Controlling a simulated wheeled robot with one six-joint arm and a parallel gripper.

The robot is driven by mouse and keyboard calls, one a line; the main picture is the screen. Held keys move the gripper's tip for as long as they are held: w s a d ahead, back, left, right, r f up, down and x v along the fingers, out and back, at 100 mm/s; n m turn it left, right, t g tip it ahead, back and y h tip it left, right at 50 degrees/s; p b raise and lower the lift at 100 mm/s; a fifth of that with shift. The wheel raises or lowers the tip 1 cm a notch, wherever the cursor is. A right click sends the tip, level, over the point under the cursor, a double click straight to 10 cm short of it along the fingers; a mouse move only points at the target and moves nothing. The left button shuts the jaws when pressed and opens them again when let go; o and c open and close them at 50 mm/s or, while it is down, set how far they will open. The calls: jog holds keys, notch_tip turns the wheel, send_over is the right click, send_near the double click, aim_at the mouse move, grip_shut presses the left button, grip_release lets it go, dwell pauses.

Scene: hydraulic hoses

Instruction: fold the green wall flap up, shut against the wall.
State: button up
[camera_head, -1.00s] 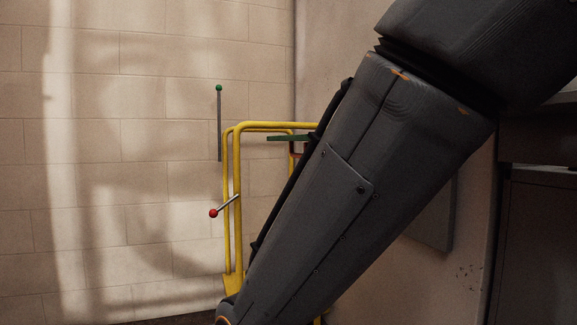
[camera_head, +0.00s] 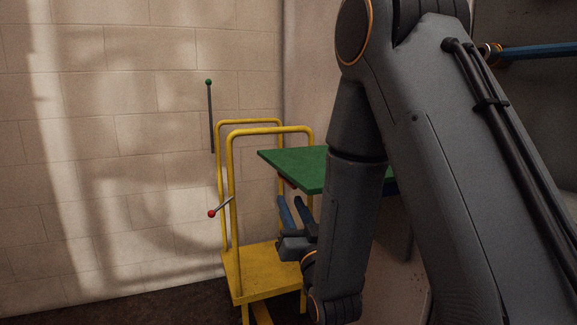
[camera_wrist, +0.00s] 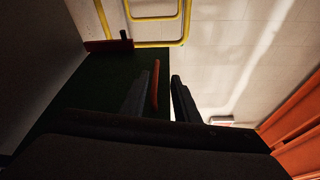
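The green flap (camera_head: 298,166) juts out roughly level from the wall on the right in the head view. My arm hides its right part. My gripper (camera_head: 290,206) is below the flap's near left edge, with its fingers pointing up. The fingers are apart with a gap between them. In the wrist view, the gripper (camera_wrist: 160,85) shows against a dark green surface (camera_wrist: 85,85), which looks like the flap's underside. A thin orange-red strip (camera_wrist: 155,85) shows between the fingers; I cannot tell whether they touch it.
A yellow trolley (camera_head: 262,270) with tall handrails stands left of my gripper, close to the flap. A red-knobbed lever (camera_head: 222,207) sits beside its rail. A green-tipped rod (camera_head: 210,117) is on the block wall. A blue bar (camera_head: 540,51) is at upper right.

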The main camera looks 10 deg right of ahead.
aim_at(288, 181)
jog(key=shift+t, duration=0.3)
jog(key=x, duration=0.5)
jog(key=d+r+x, duration=0.1)
jog(key=x, duration=0.1)
jog(key=shift+w+r, duration=0.15)
jog(key=shift+r, duration=0.1)
grip_shut()
